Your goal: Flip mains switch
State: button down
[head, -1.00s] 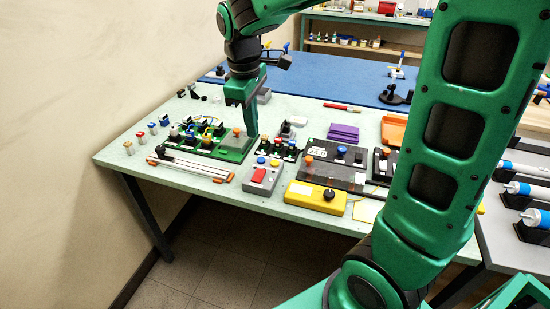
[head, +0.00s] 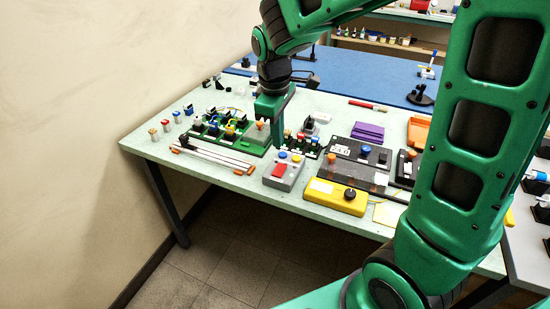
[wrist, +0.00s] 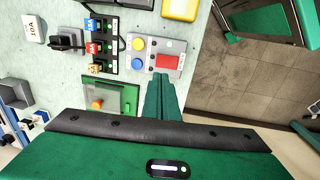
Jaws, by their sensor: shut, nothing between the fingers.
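A grey switch box (head: 287,181) lies near the front edge of the pale green table. It carries a red rocker (head: 279,170) and blue and yellow round buttons; no label reading as mains is legible. My gripper (head: 277,146) points down just behind the box, shut and empty. In the wrist view the shut fingertips (wrist: 163,76) end beside the red rocker (wrist: 169,62), which lies on the grey box (wrist: 152,42). Whether the tips touch the box cannot be told. The rocker's tilt is too small to read.
A green board with coloured parts (head: 222,132) is left of the gripper. A fuse block (head: 304,147) stands behind the box, and a yellow box (head: 328,199) lies to its right. Two orange-ended rods (head: 213,158) lie left. A wall borders the left.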

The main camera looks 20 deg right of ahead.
aim_at(277, 169)
jog(key=f, duration=0.8)
jog(key=shift+w+d+f, duration=0.15)
jog(key=shift+w+d, duration=0.2)
jog(key=shift+a, duration=0.15)
jog(key=shift+d+f, duration=0.15)
jog(key=shift+d, duration=0.1)
jog(key=shift+s+a, duration=0.55)
jog(key=shift+a, duration=0.05)
jog(key=shift+r, duration=0.2)
